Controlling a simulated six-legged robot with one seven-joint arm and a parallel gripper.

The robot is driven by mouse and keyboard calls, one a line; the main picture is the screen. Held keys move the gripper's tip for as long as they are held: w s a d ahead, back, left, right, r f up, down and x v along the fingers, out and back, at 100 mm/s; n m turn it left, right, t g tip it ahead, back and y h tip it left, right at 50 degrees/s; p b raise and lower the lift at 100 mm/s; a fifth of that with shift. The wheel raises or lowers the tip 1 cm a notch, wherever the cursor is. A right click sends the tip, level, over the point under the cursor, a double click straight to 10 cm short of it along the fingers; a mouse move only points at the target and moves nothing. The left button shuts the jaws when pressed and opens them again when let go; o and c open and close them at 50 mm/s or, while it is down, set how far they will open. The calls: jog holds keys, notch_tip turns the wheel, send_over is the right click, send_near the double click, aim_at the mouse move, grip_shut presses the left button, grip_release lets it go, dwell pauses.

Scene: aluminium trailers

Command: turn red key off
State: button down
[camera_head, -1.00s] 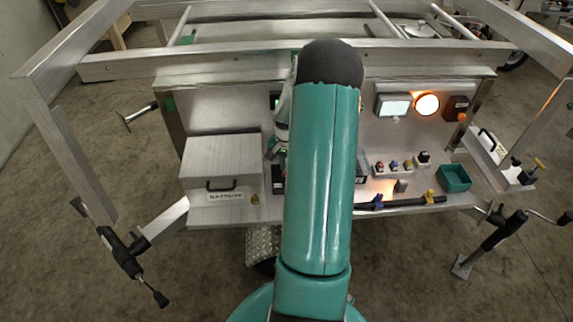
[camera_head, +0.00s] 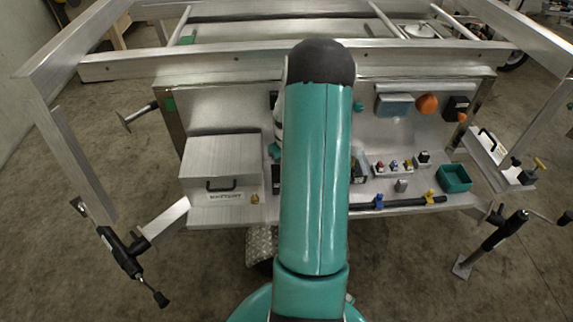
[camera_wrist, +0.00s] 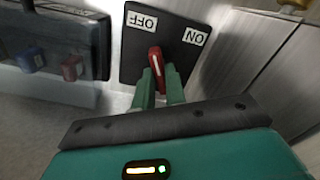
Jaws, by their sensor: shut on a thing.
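The red key (camera_wrist: 155,58) with a white line stands on a black plate (camera_wrist: 182,42) in the wrist view. The plate has an OFF label (camera_wrist: 143,20) and an ON label (camera_wrist: 195,37), both upside down. The key's upper end leans slightly left, towards the OFF label. My gripper (camera_wrist: 159,75) is shut on the red key, one green finger on each side of its lower part. In the head view my arm hides the gripper, and the red key cannot be made out.
A dark box with blue and red connectors (camera_wrist: 72,66) is left of the plate. The head view shows an unlit orange lamp (camera_head: 427,104), a dim screen (camera_head: 394,104), a green bin (camera_head: 453,179) and a battery box (camera_head: 222,165) on the panel shelf.

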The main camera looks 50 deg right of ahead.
jog(key=shift+n, duration=1.7)
jog(key=c, duration=1.5)
grip_release()
jog(key=shift+o, duration=0.3)
notch_tip(320, 180, up, 14)
jog(key=shift+f, duration=0.15)
